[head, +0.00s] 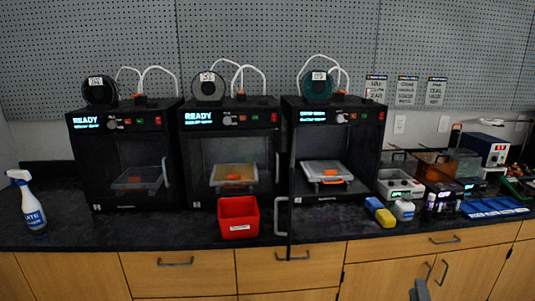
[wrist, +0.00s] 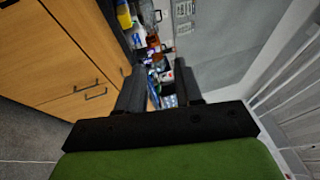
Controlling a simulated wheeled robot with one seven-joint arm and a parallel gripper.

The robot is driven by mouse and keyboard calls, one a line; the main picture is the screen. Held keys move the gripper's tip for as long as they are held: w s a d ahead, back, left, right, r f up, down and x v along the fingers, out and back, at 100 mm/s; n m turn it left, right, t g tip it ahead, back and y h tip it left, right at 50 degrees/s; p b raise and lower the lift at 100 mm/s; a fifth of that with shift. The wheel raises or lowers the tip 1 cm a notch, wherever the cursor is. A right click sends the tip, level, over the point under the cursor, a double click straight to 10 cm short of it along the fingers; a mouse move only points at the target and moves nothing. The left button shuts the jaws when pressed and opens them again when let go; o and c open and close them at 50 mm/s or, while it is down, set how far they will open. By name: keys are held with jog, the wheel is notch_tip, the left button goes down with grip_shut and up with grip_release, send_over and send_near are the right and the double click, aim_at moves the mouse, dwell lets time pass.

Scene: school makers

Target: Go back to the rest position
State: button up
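My gripper (wrist: 159,82) shows in the wrist view with its two dark fingers apart and nothing between them. It is tilted, with the cabinet fronts on the left and the wall on the right of that view. In the head view only a small grey piece, likely the tip of my gripper (head: 420,290), shows at the bottom edge, in front of the cabinet doors and below the counter top. It touches nothing that I can see.
Three black printers (head: 230,118) stand on the dark counter (head: 75,228); the right one's door is swung open toward me.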

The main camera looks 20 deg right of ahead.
jog(key=w+a+r+n+t+y, duration=0.1)
jog(key=w+a+r+n+y, duration=0.1)
jog(key=w+a+n+y, duration=0.5)
jog(key=w+a+r+n+t+y, duration=0.1)
jog(key=w+a+n+y, duration=0.3)
jog(key=a, duration=0.5)
jog(key=s+a+f+n+g+y, duration=0.1)
jog(key=s+a+n+g+y, duration=0.1)
jog(key=a+n+g+y, duration=0.45)
jog(key=s+a+f+n+g+y, duration=0.1)
jog(key=a+n+g, duration=0.45)
jog(key=a, duration=0.85)
jog(key=s+r+n+h, duration=0.1)
jog(key=s+r+h, duration=0.4)
jog(key=s, duration=0.6)
jog(key=s+r+n+h, duration=0.1)
jog(key=s+r+h, duration=0.1)
jog(key=s+r, duration=0.65)
notch_tip(320, 180, up, 11)
jog(key=s+g+p, duration=0.1)
jog(key=s+p, duration=0.1)
jog(key=p, duration=1.1)
jog(key=shift+a+r+p, duration=0.2)
jog(key=shift+a+p, duration=0.2)
jog(key=shift+a, duration=0.05)
